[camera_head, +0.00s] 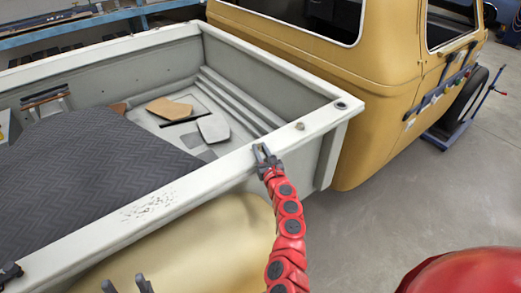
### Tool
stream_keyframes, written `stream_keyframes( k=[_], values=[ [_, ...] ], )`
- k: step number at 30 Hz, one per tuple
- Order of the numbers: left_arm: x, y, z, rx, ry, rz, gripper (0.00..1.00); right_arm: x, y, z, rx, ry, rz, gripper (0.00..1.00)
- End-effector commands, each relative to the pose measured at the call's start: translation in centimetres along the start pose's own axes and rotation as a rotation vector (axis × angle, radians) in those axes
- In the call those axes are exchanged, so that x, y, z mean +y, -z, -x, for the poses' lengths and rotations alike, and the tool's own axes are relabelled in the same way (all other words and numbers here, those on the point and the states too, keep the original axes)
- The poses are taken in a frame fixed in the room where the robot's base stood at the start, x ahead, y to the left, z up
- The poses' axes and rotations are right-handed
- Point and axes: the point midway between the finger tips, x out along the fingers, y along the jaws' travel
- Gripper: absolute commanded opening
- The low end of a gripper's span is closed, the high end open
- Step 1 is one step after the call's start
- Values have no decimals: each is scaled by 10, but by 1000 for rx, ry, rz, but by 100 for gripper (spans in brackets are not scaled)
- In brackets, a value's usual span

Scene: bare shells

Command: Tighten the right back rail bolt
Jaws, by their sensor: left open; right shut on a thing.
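The pale grey bed rail (215,172) of a pickup runs from the lower left up to the cab. My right gripper (263,152), on a red segmented arm, is at the top of this rail. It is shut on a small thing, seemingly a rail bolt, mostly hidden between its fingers. A tan bolt head (300,126) stands on the rail a little further toward the cab, apart from the gripper. My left gripper (126,286) shows only its two grey fingertips at the bottom edge. It is open and empty, below the rail.
A dark quilted mat (95,165) covers part of the bed, with a brown pad (170,108) and a grey pad (213,128) beyond it. The yellow cab (385,90) stands close to the right.

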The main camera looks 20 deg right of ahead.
Motion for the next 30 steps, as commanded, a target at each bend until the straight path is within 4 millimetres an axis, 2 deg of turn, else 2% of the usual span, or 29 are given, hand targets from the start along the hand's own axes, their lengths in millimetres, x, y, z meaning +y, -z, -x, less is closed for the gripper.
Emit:
stream_keyframes(
  k=[8, 18, 29, 30],
  values=[
    [0, -1, 4, 0, 0, 0, 56, 1, 1, -1, -3, 30, -2, 0],
    [2, -6, 34, 0, 0, 0, 56, 6, 2, -2, -6, 238, -2, 0],
    [2, -6, 34, 0, 0, 0, 56, 4, -2, -1, -2, 262, 1, 0],
    [2, -6, 34, 0, 0, 0, 56, 4, -2, -1, -2, 262, 1, 33]
  ],
)
